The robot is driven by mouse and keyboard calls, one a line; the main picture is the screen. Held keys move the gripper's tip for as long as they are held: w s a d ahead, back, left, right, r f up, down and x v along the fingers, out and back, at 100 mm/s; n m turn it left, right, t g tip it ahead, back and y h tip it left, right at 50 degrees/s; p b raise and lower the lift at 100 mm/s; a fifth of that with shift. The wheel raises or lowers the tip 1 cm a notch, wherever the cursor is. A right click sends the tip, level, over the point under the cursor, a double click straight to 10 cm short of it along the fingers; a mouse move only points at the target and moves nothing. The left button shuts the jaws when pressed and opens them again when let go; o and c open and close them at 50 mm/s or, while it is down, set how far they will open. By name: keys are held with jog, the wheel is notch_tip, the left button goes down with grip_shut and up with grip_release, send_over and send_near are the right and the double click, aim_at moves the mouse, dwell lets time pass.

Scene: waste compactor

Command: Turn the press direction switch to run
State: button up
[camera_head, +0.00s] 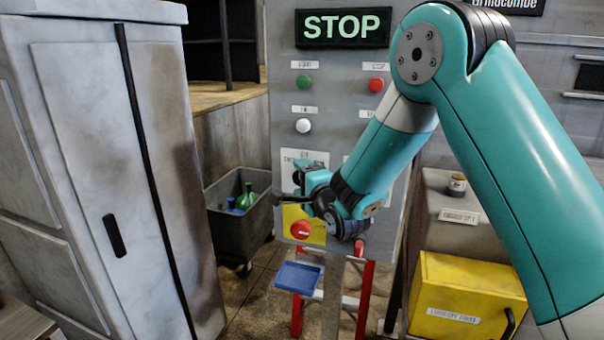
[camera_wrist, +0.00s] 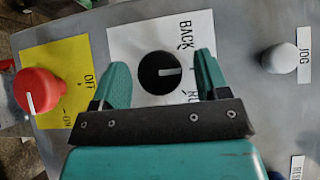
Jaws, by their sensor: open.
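The press direction switch (camera_wrist: 161,73) is a round black knob on a white plate in the wrist view. Its white mark points right, between the printed BACK (camera_wrist: 185,34) above and a label starting with R (camera_wrist: 193,97) below, partly covered by my right-hand finger. My gripper (camera_wrist: 162,62) is open, with one teal finger on each side of the knob. Gaps show between fingers and knob; I cannot tell how deep the fingers reach. In the head view my gripper (camera_head: 299,194) is at the panel front and hides much of the switch area.
A red knob (camera_wrist: 39,91) on a yellow plate and a white JOG button (camera_wrist: 281,58) flank the switch. The grey panel (camera_head: 334,70) carries a lit STOP sign (camera_head: 343,28). A grey cabinet (camera_head: 85,150), a bin (camera_head: 240,222) and a yellow box (camera_head: 467,295) stand around.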

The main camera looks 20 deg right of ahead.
jog(key=shift+c, duration=0.5)
jog(key=c, duration=0.8)
jog(key=shift+f+b, duration=0.1)
jog(key=shift+b, duration=0.2)
jog(key=shift+f+b, duration=0.1)
jog(key=shift+b, duration=0.3)
